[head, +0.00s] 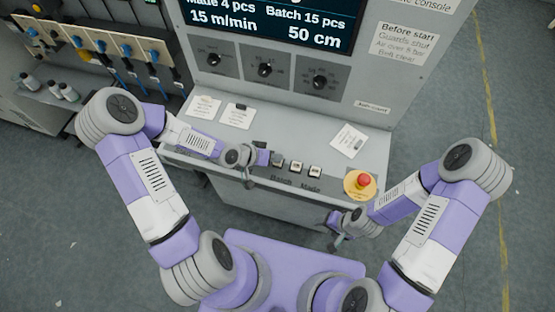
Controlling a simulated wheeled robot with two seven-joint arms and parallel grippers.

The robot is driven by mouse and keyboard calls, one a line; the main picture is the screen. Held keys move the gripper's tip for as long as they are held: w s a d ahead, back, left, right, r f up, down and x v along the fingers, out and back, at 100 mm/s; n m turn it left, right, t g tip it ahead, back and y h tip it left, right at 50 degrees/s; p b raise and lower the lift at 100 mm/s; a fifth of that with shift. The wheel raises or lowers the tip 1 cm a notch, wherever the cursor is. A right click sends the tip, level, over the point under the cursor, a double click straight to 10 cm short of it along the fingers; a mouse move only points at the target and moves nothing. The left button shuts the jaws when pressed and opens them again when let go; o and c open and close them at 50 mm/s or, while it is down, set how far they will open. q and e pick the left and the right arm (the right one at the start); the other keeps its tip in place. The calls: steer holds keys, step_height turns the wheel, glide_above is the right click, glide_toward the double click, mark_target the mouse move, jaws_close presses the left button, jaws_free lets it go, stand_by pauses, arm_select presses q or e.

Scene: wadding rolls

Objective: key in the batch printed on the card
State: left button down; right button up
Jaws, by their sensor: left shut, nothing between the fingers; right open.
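The grey console has a dark display (270,22) that reads "Made 4 pcs", "Batch 15 pcs", "15 m/min" and "50 cm". Small pale keys (297,167) sit in a row near the console's front edge, with the words "Batch" and "Made" on the front below. White cards (348,141) lie on the sloping top; two more are at the left (203,107). Their print is too small to read. My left gripper (249,182) is shut and empty at the left end of the keys; it may hide part of the row. My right gripper (340,240) is open and empty, in front of the console.
A red emergency stop button (364,181) on a yellow base stands right of the keys. Three dark knobs (265,69) are on the panel below the display. A "Before start" notice (405,43) is at the right. Bottles (68,91) stand on a shelf at the left.

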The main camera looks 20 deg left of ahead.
arm_select(q)
steer(key=shift+r, duration=0.1)
steer(key=shift+r+p, duration=0.75)
steer(key=shift+p, duration=0.1)
step_height(320, 180, up, 5)
steer(key=p, duration=0.4)
steer(key=shift+p, duration=0.35)
stand_by(0.4)
